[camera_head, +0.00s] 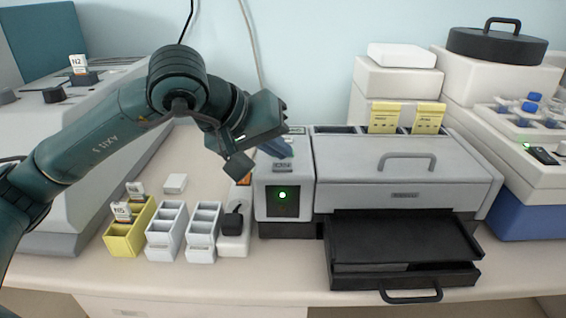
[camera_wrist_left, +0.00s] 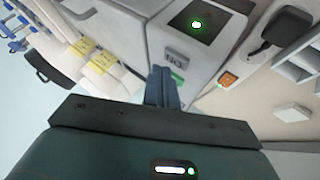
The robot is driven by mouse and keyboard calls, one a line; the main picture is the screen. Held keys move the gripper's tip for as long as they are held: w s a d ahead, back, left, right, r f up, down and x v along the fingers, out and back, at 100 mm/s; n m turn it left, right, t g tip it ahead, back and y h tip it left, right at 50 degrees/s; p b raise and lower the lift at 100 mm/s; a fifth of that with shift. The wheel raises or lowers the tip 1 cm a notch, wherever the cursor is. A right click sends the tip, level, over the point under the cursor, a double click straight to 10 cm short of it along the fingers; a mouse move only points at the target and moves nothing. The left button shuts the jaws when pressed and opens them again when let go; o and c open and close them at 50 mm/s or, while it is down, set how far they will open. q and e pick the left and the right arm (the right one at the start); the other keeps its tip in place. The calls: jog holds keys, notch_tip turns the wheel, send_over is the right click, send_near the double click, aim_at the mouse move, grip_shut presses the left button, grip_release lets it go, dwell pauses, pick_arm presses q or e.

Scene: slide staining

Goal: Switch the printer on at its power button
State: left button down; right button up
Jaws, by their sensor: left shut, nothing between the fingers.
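The printer (camera_head: 400,167) is a grey box with a lid handle and a black front tray. A grey unit (camera_head: 265,172) stands against its left side, with a dark front panel and a glowing green round spot (camera_head: 282,195). The spot also shows in the wrist view (camera_wrist_left: 196,24). I cannot tell whether it is a button or only a lamp. A small labelled plate (camera_head: 283,167) sits above the panel. My left gripper (camera_head: 279,149) is shut and empty, its blue fingers over the unit's top rear. The fingers show in the wrist view (camera_wrist_left: 161,88). I cannot tell whether they touch it.
A white power strip (camera_head: 233,245) with a black plug (camera_head: 233,219) and an orange switch (camera_wrist_left: 228,78) lies left of the unit. White racks (camera_head: 166,231) and a yellow rack (camera_head: 128,235) stand farther left. White boxes (camera_head: 397,80) are behind the printer. The front counter strip is clear.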

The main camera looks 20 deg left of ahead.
aim_at(276, 169)
pick_arm(q)
notch_tip(276, 169, up, 6)
jog(key=p, duration=0.3)
dwell(0.5)
